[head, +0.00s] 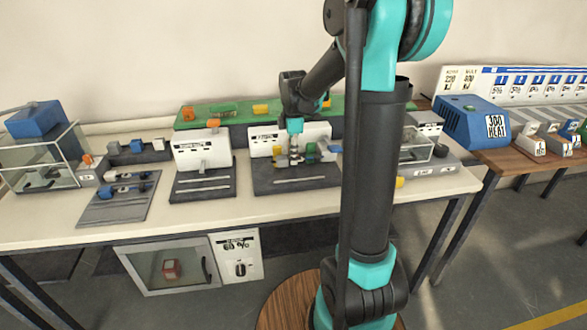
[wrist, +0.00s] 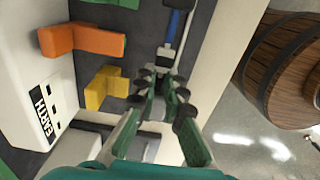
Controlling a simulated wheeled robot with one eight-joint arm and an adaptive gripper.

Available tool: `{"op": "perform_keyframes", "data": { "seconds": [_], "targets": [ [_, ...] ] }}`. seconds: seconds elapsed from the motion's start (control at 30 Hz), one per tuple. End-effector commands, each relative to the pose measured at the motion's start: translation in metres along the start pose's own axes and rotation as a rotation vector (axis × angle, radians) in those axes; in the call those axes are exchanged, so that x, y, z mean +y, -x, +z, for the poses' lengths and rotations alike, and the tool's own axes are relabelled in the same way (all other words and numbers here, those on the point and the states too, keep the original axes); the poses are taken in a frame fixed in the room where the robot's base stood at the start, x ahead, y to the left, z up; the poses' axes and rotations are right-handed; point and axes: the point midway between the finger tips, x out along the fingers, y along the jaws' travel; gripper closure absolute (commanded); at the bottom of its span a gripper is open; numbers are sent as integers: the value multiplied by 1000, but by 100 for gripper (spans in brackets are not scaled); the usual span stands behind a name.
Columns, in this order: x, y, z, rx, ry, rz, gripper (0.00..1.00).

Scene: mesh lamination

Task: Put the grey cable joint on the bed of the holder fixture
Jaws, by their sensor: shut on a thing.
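My gripper (head: 295,152) is low over the middle station, a dark base with a white labelled back panel (head: 318,133), which looks like the holder fixture. In the wrist view my gripper (wrist: 163,85) points along the dark bed (wrist: 92,60), its fingers close together. A slim grey piece (wrist: 167,56), apparently the cable joint, runs up from between the fingertips, in line with a blue piece (wrist: 173,24). The fingers hide most of what they hold. I cannot tell whether it touches the bed.
An orange block (wrist: 85,42) and a yellow block (wrist: 106,87) stand beside the fingers, near a white panel reading EARTH (wrist: 44,108). A similar station (head: 202,150) is to the left. A glass case (head: 42,155) stands far left, a blue heater (head: 472,122) right.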

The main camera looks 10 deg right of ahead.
Motion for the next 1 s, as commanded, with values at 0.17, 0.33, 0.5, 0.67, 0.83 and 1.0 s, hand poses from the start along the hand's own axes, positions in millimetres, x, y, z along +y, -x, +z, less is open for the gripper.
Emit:
{"op": "perform_keyframes", "data": {
  "seconds": [0.17, 0.33, 0.5, 0.67, 0.83, 1.0],
  "targets": [
    [0, -14, 0, 0, 0, 0, 100],
    [1, -36, 0, 0, 0, 0, 100],
    [0, -50, 0, 0, 0, 0, 100],
    [0, -51, 0, 0, 0, 0, 100],
    [0, -52, 0, 0, 0, 0, 100],
    [0, -53, 0, 0, 0, 0, 82]
  ]
}}
